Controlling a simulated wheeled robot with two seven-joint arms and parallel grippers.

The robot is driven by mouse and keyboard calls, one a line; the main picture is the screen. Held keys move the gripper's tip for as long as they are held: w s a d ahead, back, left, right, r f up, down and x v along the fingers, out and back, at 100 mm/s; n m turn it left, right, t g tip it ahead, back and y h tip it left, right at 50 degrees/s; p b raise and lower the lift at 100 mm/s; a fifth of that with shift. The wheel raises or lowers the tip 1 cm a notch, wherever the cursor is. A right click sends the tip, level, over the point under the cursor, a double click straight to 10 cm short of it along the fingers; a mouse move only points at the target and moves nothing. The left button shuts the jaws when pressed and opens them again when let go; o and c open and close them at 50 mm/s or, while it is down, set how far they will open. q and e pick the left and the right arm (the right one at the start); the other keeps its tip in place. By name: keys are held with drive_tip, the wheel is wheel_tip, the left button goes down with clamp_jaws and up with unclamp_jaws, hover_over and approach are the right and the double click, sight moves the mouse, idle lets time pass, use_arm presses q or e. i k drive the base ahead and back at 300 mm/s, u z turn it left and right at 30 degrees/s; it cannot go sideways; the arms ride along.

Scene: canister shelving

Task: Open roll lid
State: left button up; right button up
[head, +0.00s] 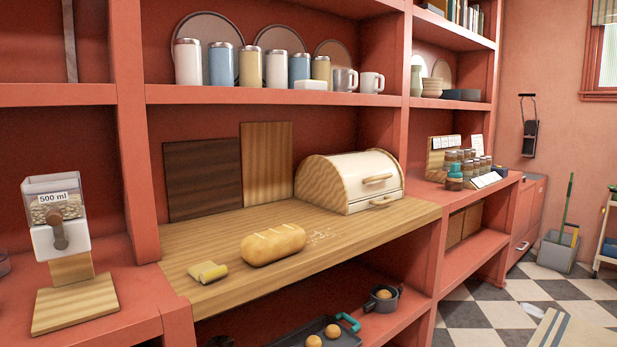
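A bread box with a cream roll lid (362,172) and wooden sides stands at the back right of the wooden counter board (215,237). The lid looks closed, with a light wooden handle (377,179) on its front. A second, smaller handle (383,200) sits low on the box front. The inside of the box is hidden. Neither of my grippers shows in the head view.
A bread loaf (273,244) and a yellow item (208,272) lie on the board before the box. Cutting boards (266,163) lean behind, left of the box. A shelf with canisters (277,69) runs above. A dispenser (57,222) stands left; spice jars (455,177) stand right.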

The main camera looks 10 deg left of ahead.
sight(365, 174)
drive_tip(key=z, duration=0.55)
drive_tip(key=k, duration=1.3)
drive_tip(key=z, duration=0.85)
drive_tip(key=i, duration=2.2)
drive_tip(key=u, duration=0.3)
drive_tip(key=i, duration=2)
drive_tip(key=u, duration=0.9)
